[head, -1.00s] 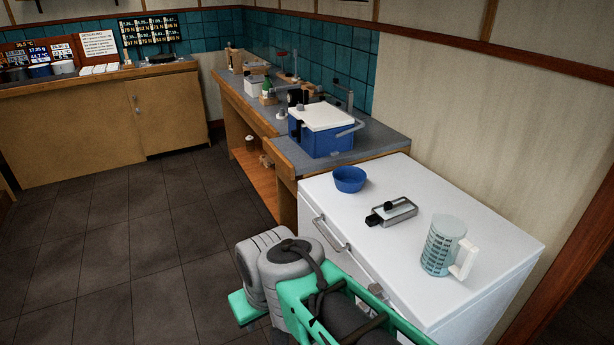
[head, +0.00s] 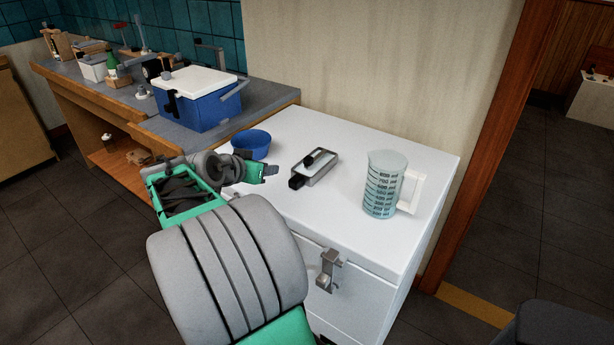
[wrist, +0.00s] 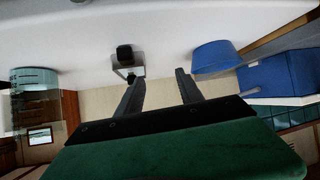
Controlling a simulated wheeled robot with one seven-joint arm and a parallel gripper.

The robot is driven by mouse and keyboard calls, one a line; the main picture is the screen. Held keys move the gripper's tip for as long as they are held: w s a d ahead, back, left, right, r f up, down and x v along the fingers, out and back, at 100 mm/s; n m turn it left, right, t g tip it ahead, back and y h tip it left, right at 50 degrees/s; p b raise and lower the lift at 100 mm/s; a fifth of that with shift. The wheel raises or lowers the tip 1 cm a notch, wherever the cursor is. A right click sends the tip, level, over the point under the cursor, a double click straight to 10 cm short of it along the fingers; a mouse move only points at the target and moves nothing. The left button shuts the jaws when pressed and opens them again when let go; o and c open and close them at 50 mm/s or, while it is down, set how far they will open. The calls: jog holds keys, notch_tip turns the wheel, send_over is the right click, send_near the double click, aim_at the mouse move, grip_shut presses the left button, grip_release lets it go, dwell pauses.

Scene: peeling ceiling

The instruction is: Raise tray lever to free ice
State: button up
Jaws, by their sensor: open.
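The small metal ice tray (head: 321,173) lies on the white freezer-like chest. Its lever (head: 309,159) has a black knob and looks low along the tray. A black block sits at the tray's near end. In the wrist view the tray (wrist: 121,71) appears just left of my fingers, black end facing me. My gripper (head: 268,171) is left of the tray, over the chest's left part, pointing toward it and apart from it. In the wrist view my gripper (wrist: 158,76) is open, with nothing between its fingers.
A blue bowl (head: 251,150) stands close behind my gripper. A measuring jug (head: 381,184) stands right of the tray on the white chest (head: 412,150). A blue cooler with a white lid (head: 208,108) is on the counter behind. The chest front has a metal latch (head: 327,270).

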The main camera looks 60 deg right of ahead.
aim_at(308, 158)
jog(key=s+d+m+g, duration=0.1)
jog(key=s+d, duration=0.1)
jog(key=s+d+m+g+h, duration=0.1)
jog(key=s+d, duration=0.3)
jog(key=d, duration=0.1)
jog(key=shift+s+f+m+g+h, duration=0.1)
jog(key=shift+s+m+g+h, duration=0.05)
jog(key=shift+m+g+h, duration=0.25)
jog(key=x, duration=0.6)
jog(key=shift+d+f, duration=0.15)
jog(key=shift+d, duration=0.1)
grip_shut()
